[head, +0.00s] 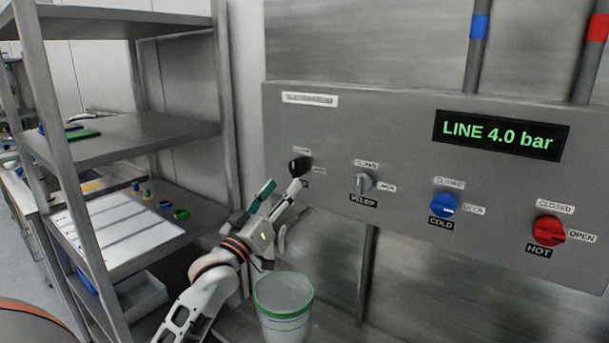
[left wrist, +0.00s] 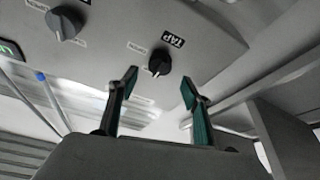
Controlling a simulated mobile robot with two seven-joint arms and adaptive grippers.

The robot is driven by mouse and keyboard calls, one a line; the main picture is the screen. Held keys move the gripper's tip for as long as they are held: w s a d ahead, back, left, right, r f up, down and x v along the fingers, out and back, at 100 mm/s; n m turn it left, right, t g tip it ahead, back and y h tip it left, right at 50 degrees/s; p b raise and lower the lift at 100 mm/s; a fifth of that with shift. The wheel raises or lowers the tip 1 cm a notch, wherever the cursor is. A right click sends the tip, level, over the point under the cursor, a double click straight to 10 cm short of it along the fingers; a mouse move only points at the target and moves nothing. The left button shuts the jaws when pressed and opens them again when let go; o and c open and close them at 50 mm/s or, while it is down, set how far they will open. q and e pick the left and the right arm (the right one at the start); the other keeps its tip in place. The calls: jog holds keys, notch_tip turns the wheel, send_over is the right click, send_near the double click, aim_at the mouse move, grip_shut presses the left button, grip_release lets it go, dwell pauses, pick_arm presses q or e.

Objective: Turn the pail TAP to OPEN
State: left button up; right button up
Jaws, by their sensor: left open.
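The black TAP knob (head: 300,167) is at the left end of the steel panel, with its lower label partly hidden by my gripper in the head view. The black knob also shows in the left wrist view (left wrist: 160,62), beside its TAP label (left wrist: 173,40). I cannot tell for sure which position it points to. My left gripper (head: 283,190) is open just below and in front of the knob. In the left wrist view the two teal-padded fingers (left wrist: 159,88) are apart, with the knob just beyond the gap between their tips. My right gripper is not in view.
To the right on the panel are the grey RELIEF knob (head: 363,183), blue COLD knob (head: 443,205) and red HOT knob (head: 549,231). A display (head: 500,135) reads LINE 4.0 bar. A green-rimmed pail (head: 284,300) stands below. A metal shelf (head: 130,135) is at left.

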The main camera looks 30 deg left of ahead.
aim_at(296, 169)
pick_arm(q)
jog(key=x, duration=0.6)
jog(key=shift+w, duration=0.2)
jog(key=c, duration=1.1)
